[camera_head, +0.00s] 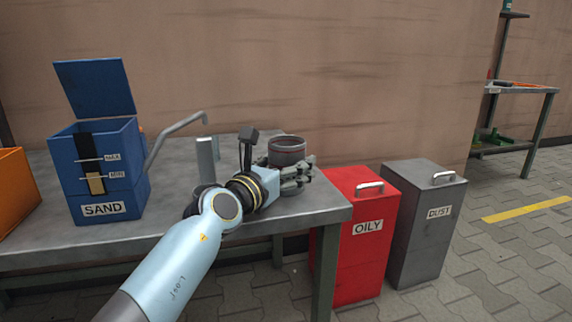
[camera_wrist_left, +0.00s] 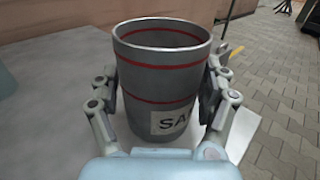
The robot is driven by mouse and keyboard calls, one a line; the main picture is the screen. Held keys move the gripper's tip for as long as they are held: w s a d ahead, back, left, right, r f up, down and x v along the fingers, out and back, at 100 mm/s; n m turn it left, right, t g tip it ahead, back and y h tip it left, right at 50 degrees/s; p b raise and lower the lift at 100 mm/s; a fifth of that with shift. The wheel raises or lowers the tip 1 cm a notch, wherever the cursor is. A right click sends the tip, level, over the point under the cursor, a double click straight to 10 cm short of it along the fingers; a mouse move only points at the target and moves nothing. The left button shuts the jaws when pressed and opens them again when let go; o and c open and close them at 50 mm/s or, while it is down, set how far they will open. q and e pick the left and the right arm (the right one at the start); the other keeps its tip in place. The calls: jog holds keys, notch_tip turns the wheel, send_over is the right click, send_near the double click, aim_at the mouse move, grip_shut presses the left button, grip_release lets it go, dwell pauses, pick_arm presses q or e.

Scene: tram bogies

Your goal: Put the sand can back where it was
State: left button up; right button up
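The sand can (camera_head: 287,152) is a grey open-topped cylinder near the right end of the grey metal table (camera_head: 90,243). In the left wrist view the can (camera_wrist_left: 160,75) stands upright, with red bands and a partly hidden label reading "SA". My left gripper (camera_head: 290,176) reaches it from the left in the head view. In the left wrist view its fingers (camera_wrist_left: 162,105) lie against both sides of the can. The can's foot is hidden in the head view, so I cannot tell whether it touches the table. My right gripper is not in view.
A blue box marked SAND (camera_head: 103,180) stands open-lidded on the table's left, beside an orange bin (camera_head: 15,190). A bent grey rod (camera_head: 172,135) and a grey upright block (camera_head: 206,160) stand behind my arm. Red OILY (camera_head: 362,260) and grey DUST (camera_head: 425,245) bins stand right of the table.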

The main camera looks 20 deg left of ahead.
pick_arm(q)
jog(key=shift+o, duration=1)
jog(key=shift+r, duration=0.2)
jog(key=s, duration=0.3)
jog(key=s+a+p, duration=0.1)
jog(key=s, duration=0.3)
jog(key=s+a+p, duration=0.1)
jog(key=s, duration=0.2)
jog(key=shift+s, duration=0.4)
jog(key=shift+s+a, duration=0.1)
jog(key=shift+s, duration=0.45)
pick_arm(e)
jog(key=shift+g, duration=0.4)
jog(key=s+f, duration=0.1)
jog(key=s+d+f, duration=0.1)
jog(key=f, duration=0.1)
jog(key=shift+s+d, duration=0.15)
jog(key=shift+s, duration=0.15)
